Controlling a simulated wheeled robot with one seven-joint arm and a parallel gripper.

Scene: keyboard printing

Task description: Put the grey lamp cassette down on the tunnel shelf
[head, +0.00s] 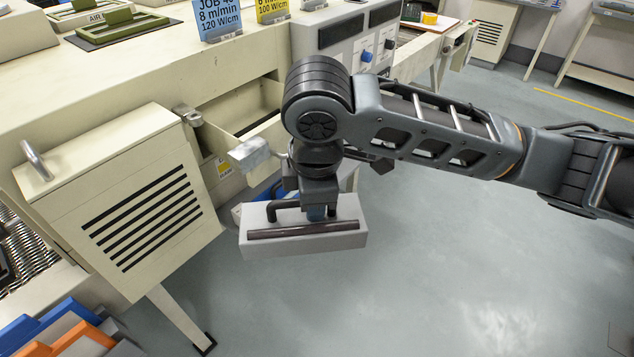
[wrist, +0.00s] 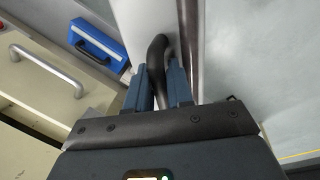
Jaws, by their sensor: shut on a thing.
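My gripper (head: 316,211) is shut on the black handle of the grey lamp cassette (head: 335,243). The cassette is a long pale grey box with a dark bar along it, held in the air over the floor, in front of the machine. In the wrist view my gripper (wrist: 158,88) has its two blue-grey fingers on either side of the curved handle, and part of the cassette (wrist: 134,20) shows beyond. The machine's opening (head: 240,108) shows behind my arm. I cannot tell for sure which surface is the tunnel shelf; my arm and the cassette hide part of that area.
A cream slotted door (head: 150,205) with a metal handle stands swung out at left. A blue cassette with a black handle (wrist: 98,45) sits beyond the held one, partly hidden in the head view. Blue and orange folders (head: 62,335) stand at lower left. Floor at right is clear.

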